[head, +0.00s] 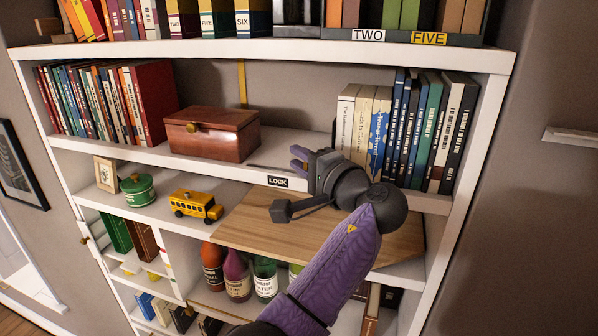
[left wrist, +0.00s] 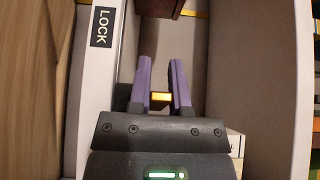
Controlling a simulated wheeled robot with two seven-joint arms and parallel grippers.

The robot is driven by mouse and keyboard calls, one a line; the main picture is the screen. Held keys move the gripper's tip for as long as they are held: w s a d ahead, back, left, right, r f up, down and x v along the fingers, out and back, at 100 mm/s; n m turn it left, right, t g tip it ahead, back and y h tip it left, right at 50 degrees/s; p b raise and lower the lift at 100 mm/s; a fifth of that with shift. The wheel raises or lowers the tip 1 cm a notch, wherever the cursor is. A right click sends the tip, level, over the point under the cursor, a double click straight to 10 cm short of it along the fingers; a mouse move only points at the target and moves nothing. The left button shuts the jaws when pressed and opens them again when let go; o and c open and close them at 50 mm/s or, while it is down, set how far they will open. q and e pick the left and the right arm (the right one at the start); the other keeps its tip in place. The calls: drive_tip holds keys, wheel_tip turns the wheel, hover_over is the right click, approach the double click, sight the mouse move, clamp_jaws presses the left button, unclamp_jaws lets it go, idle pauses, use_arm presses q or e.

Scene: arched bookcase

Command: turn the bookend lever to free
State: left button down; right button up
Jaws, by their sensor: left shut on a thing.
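My left gripper (head: 299,158) reaches onto the middle shelf, just left of the row of books at the right. Its purple fingers also show in the left wrist view (left wrist: 161,88), close together on a small brass-yellow piece, which I take to be the bookend lever (left wrist: 161,97). Only a short part of the lever shows between the fingers. In the head view the gripper hides it, so I cannot tell which way it points. A black LOCK label (head: 277,182) is on the white shelf edge, and shows in the left wrist view (left wrist: 102,27). My right gripper is not in view.
A reddish wooden box (head: 212,134) with a brass knob stands left of the gripper. Pale and dark books (head: 400,130) stand close on the right. Below are a wooden board (head: 250,222), a toy bus (head: 196,205) and several bottles (head: 237,278). A shelf is overhead.

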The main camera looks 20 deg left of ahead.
use_arm(q)
drive_tip(key=shift+s+d+f+n+g+y+b, duration=0.15)
drive_tip(key=shift+n+g+y+b, duration=0.35)
drive_tip(key=shift+g, duration=0.25)
drive_tip(key=shift+s+d+r+n+g+y+b, duration=0.15)
drive_tip(key=shift+n+g+y+b, duration=0.3)
drive_tip(key=shift+n+g, duration=0.25)
drive_tip(key=shift+w, duration=0.1)
drive_tip(key=c, duration=0.6)
unclamp_jaws()
drive_tip(key=shift+o, duration=0.2)
drive_tip(key=b+v, duration=0.2)
drive_tip(key=v, duration=0.5)
drive_tip(key=shift+d, duration=0.2)
